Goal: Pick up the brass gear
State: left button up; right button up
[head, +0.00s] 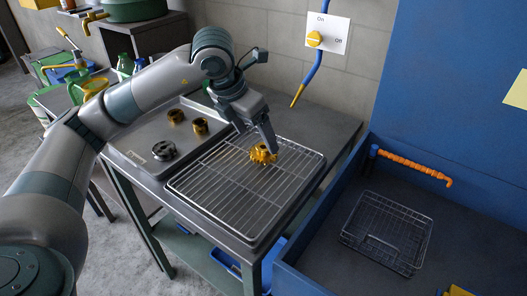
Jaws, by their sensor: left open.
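The brass gear (262,155), a bright golden toothed part, sits on the wire rack (215,204) near its back right part. My left gripper (258,141) reaches down from above and is open. Its fingers are close over the gear, with one fingertip at the gear's right upper edge. I cannot tell whether that finger touches the gear. My right gripper is not in view.
Left of the rack, a tray (135,150) holds two dark brownish-gold rings (200,126) and a grey round part (164,150). At right, a blue-walled basin holds an empty wire basket (388,232) and an orange hose (412,165). A switch plate (327,33) hangs behind.

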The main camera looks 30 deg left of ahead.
aim_at(261, 148)
pick_arm(q)
jog(key=shift+f, duration=0.15)
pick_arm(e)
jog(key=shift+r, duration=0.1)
pick_arm(q)
jog(key=shift+f, duration=0.25)
jog(key=p+x, duration=0.1)
jog(key=x, duration=0.2)
jog(key=shift+x, duration=0.75)
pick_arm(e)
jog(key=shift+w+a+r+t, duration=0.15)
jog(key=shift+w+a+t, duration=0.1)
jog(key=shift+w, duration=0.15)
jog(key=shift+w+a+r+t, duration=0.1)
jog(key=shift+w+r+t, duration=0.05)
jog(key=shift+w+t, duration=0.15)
pick_arm(q)
jog(key=shift+c, duration=0.7)
jog(key=c, duration=1.6)
jog(key=shift+r, duration=0.15)
